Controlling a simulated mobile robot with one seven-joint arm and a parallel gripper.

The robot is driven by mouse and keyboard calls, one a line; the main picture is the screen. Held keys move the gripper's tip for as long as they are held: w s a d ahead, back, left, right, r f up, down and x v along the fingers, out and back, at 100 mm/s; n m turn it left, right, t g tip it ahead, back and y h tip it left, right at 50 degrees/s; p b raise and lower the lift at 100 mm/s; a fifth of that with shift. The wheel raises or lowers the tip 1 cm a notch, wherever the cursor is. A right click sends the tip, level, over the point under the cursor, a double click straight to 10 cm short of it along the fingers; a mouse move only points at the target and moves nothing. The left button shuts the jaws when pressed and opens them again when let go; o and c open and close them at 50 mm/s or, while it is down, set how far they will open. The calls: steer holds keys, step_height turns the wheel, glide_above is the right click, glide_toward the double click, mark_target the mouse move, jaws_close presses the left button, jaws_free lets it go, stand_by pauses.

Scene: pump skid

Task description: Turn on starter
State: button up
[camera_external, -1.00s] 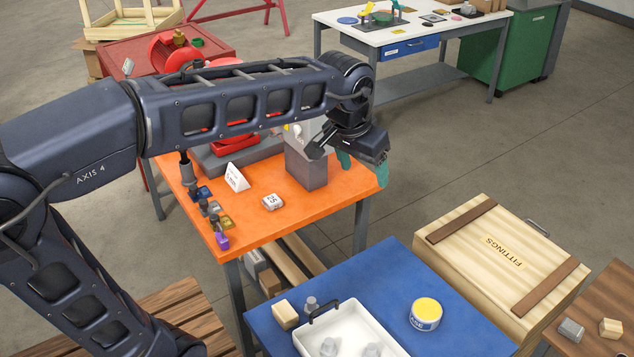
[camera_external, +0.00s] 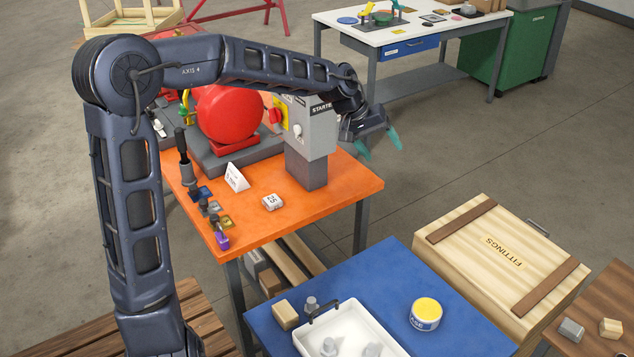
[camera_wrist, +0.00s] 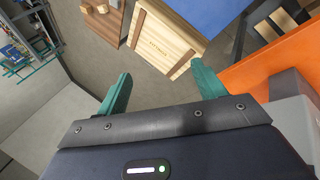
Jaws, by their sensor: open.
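The starter (camera_external: 308,127) is a grey box on a dark grey post on the orange table. Its face carries a red knob (camera_external: 275,116) on a yellow plate and a pale switch (camera_external: 297,131); the switch position is too small to tell. My gripper (camera_external: 381,147) has teal fingers and is open and empty. It is to the right of the starter box, apart from it, beyond the orange table's edge. In the wrist view the spread fingers (camera_wrist: 160,85) point towards the floor and crate, and a grey housing shows at the lower right.
The orange table (camera_external: 335,190) also bears a red pump (camera_external: 230,112), a white tent card (camera_external: 236,178), a block marked 25 (camera_external: 272,202) and several small padlock-like pieces at the left. A blue table (camera_external: 460,335) with a white tray and a FITTINGS crate (camera_external: 503,255) stand in front.

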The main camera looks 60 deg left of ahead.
steer(key=a+r+n+t+h, duration=0.1)
steer(key=a+r+n+t, duration=0.2)
steer(key=a, duration=0.8)
steer(key=a+r+n+t, duration=0.3)
steer(key=a+n, duration=0.1)
steer(key=a, duration=0.8)
steer(key=s+a+r+n+t+y, duration=0.25)
steer(key=s+a+r, duration=0.45)
steer(key=a, duration=0.4)
steer(key=s+a+r+n+t+y, duration=0.2)
steer(key=s+a+r+n+t, duration=0.3)
steer(key=s+a, duration=0.5)
steer(key=g, duration=0.1)
glide_toward(272, 116)
steer(key=shift+m, duration=0.35)
steer(key=w, duration=1)
steer(key=shift+w+a+f, duration=0.15)
steer(key=shift+a, duration=0.15)
